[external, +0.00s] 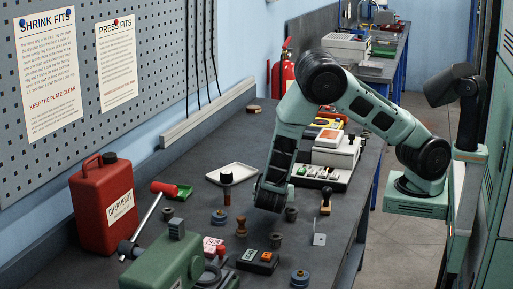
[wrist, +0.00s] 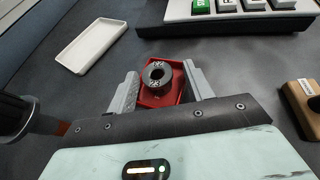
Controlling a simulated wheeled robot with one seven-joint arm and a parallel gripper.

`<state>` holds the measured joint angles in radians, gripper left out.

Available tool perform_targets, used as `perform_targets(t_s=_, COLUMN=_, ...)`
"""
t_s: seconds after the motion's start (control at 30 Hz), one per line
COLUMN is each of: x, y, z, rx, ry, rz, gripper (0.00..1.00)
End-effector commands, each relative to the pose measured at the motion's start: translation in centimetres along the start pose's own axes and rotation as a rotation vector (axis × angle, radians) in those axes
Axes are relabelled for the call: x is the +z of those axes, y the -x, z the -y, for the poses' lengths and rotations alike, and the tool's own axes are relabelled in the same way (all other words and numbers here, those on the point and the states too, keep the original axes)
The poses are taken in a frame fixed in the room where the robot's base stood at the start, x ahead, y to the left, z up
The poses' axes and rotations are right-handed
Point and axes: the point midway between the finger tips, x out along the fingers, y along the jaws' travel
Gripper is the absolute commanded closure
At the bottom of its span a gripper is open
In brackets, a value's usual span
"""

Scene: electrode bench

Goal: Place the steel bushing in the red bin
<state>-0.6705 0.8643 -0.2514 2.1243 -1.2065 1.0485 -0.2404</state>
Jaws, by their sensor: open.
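The steel bushing (wrist: 157,74), a dark grey ring with light marks around its hole, shows between my fingertips in the wrist view. It overlaps the red bin (wrist: 166,99), a small shallow tray. It looks to be at the bin, but I cannot tell whether it rests on the floor or the rim. My gripper (wrist: 162,88) is open, with a finger on each side and gaps between fingers and bushing. In the external view my gripper (external: 270,197) points down over the bench, and my arm hides the red bin and this bushing.
A white tray (wrist: 88,47) lies at upper left, and a panel with keys (wrist: 241,12) stands behind. A dark-topped upright tool (external: 226,186) stands close left of my gripper. Grey cylinders (external: 292,214) stand nearby.

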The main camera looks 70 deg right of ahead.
Motion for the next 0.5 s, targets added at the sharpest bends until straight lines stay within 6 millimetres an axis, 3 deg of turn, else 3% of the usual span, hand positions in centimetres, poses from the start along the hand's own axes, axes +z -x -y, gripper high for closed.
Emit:
perform_targets(t_s=0.17, x=0.0, y=1.3, z=0.0, rx=0.003, ry=0.0, rz=-0.004, gripper=0.45)
perform_targets(t_s=0.5, x=0.0, y=8.3, z=-0.1, rx=0.004, ry=-0.001, rz=-0.004, gripper=0.45)
